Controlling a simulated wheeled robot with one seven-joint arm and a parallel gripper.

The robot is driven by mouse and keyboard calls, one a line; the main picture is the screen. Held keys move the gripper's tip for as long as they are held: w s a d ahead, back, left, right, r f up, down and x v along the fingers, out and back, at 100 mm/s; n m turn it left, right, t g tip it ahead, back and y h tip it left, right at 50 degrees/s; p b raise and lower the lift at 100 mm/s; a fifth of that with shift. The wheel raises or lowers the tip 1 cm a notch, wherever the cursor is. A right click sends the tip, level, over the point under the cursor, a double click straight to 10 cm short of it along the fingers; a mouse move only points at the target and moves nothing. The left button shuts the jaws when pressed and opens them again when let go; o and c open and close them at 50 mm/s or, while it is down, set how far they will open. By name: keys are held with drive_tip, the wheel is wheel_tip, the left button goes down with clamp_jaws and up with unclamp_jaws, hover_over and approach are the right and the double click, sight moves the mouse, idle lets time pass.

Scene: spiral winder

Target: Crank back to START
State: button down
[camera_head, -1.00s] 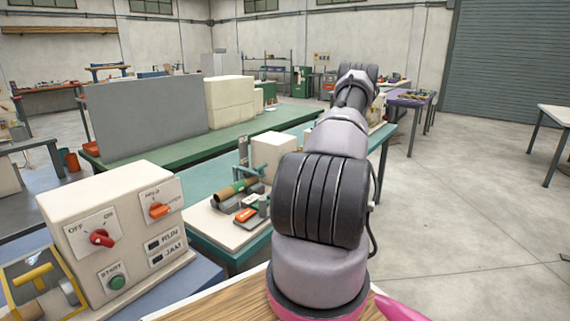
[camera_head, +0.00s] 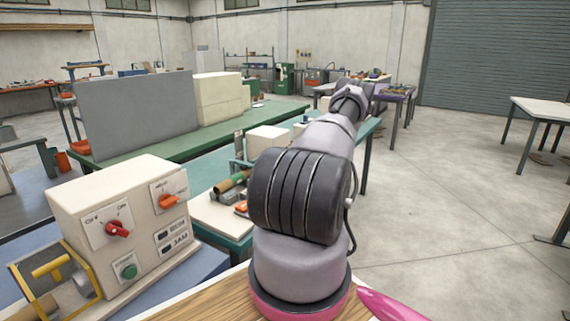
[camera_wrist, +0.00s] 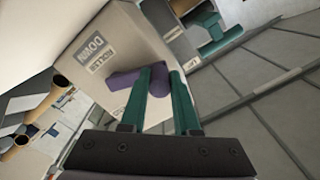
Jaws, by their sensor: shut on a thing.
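My gripper (camera_wrist: 161,80) has two green fingers closed around the round end of a purple handle (camera_wrist: 123,79) in the wrist view. No START mark can be made out on this box. In the head view my arm reaches away over the benches, and its own links hide the gripper and the purple handle.
A beige control box (camera_head: 77,197) with a red switch (camera_head: 117,229), an orange switch (camera_head: 168,202) and a green button (camera_head: 129,271) stands front left. Behind it is a green bench (camera_head: 150,146) with a grey panel (camera_head: 137,113). Open floor (camera_head: 440,220) lies to the right.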

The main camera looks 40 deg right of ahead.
idle(0.3)
drive_tip(key=c, duration=0.6)
unclamp_jaws()
drive_tip(key=shift+c, duration=0.2)
drive_tip(key=v, duration=1)
drive_tip(key=shift+s, duration=0.35)
drive_tip(key=shift+d, duration=0.15)
